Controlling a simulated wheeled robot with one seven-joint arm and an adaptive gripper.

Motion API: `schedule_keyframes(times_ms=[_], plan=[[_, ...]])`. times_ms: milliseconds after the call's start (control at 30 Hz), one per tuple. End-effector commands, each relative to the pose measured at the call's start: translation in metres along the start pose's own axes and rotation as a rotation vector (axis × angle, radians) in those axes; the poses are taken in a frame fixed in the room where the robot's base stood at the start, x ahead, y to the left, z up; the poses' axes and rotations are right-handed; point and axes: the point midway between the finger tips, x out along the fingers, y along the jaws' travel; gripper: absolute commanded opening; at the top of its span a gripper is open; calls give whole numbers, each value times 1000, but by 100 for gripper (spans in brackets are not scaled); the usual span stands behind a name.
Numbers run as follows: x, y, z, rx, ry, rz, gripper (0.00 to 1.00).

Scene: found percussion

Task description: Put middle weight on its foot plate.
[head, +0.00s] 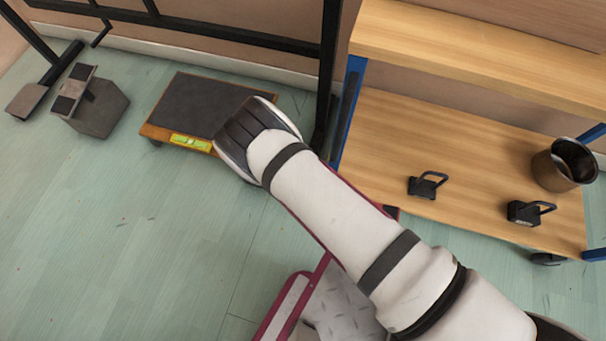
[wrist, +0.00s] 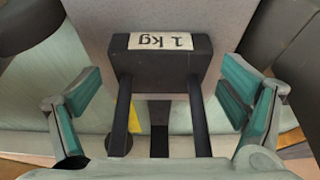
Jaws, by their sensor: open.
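In the wrist view a black weight (wrist: 160,65) with a white "1 kg" label stands between the fingers of my gripper (wrist: 163,88). Its two handle bars reach toward the camera. The teal finger pads are open, with a gap on each side of the weight. A grey speckled surface (wrist: 205,18) lies behind the weight; whether it bears the weight is unclear. In the head view my arm ends over the right side of a low wood-edged platform with a dark top (head: 205,100); the fingertips and this weight are hidden there. I cannot tell which surface is the middle foot plate.
Two black handled weights, one left (head: 427,185) and one right (head: 529,212), stand on the wooden shelf (head: 470,185) with a dark pot (head: 563,165). A grey block (head: 95,110) and a small plate (head: 25,101) stand at left by a black frame. The floor at lower left is clear.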

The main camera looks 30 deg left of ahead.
Motion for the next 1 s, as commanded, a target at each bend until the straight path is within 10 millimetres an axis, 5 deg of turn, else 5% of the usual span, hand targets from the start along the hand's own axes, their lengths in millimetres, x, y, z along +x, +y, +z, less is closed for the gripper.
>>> schedule_keyframes(times_ms=[167, 700, 1000], plan=[[-8, 0, -1, 0, -1, 0, 91], [-107, 0, -2, 1, -1, 0, 91], [-123, 0, 0, 0, 0, 0, 91]])
